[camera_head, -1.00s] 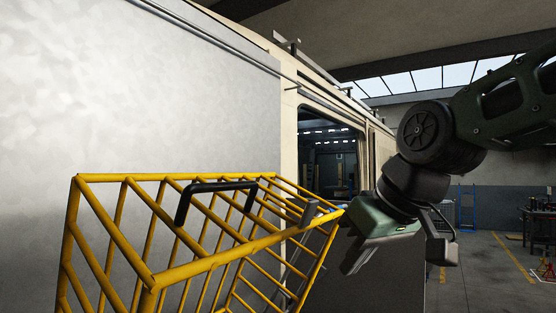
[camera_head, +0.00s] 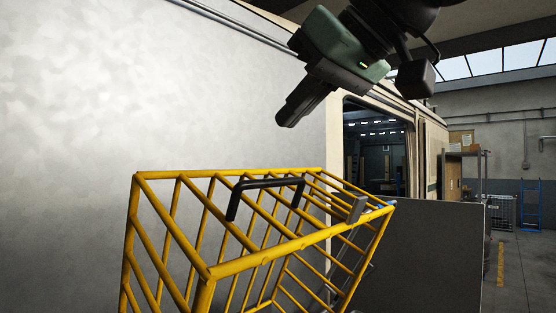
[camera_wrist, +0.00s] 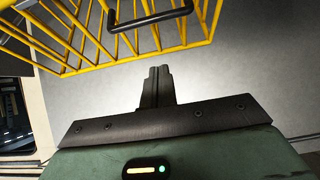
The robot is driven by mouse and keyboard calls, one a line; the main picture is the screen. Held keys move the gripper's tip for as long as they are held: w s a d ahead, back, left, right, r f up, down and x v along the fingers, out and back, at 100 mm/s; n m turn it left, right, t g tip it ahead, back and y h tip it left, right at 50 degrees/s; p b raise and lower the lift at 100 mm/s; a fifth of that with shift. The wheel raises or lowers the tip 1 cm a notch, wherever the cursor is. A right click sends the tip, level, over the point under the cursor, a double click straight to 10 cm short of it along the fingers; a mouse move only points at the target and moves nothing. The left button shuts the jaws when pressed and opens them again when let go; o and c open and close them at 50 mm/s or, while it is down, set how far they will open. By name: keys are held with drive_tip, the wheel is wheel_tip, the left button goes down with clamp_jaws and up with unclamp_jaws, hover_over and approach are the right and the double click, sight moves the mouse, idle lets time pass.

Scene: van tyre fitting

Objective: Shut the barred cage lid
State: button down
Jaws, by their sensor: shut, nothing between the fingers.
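The yellow barred cage (camera_head: 225,268) stands in the lower middle of the head view, its lower part cut off by the picture edge. A black handle (camera_head: 268,183) is fixed to its barred lid, near the far upper edge. I cannot tell surely how far the lid is open. A grey block (camera_head: 356,208) sits on the right end of the cage. My gripper (camera_head: 283,120) is shut and empty, above the handle and apart from it. In the wrist view, the fingers (camera_wrist: 157,72) point toward the yellow bars (camera_wrist: 185,40) and the handle (camera_wrist: 148,14), with a gap between.
A large pale van side wall (camera_head: 220,100) stands behind the cage. A van opening (camera_head: 375,150) is to the right, with a dark grey panel (camera_head: 425,255) in front. Farther right are shelving (camera_head: 467,170) and open floor (camera_head: 515,275).

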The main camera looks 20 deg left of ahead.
drive_tip(key=p, duration=0.3)
hover_over(278, 224)
drive_tip(key=a, duration=0.3)
drive_tip(key=f, duration=0.2)
drive_tip(key=w+f, duration=0.1)
drive_tip(key=f, duration=0.1)
drive_tip(key=shift+d, duration=0.2)
drive_tip(key=shift+s+d+f+p, duration=0.2)
drive_tip(key=shift+d+f, duration=0.25)
drive_tip(key=shift+s+d+f+p, duration=0.15)
drive_tip(key=shift+d+f+p, duration=0.05)
drive_tip(key=shift+d+f, duration=0.25)
drive_tip(key=shift+s+d+f, duration=0.15)
drive_tip(key=shift+d+f, duration=0.25)
drive_tip(key=shift+f, duration=0.2)
drive_tip(key=shift+f, duration=0.15)
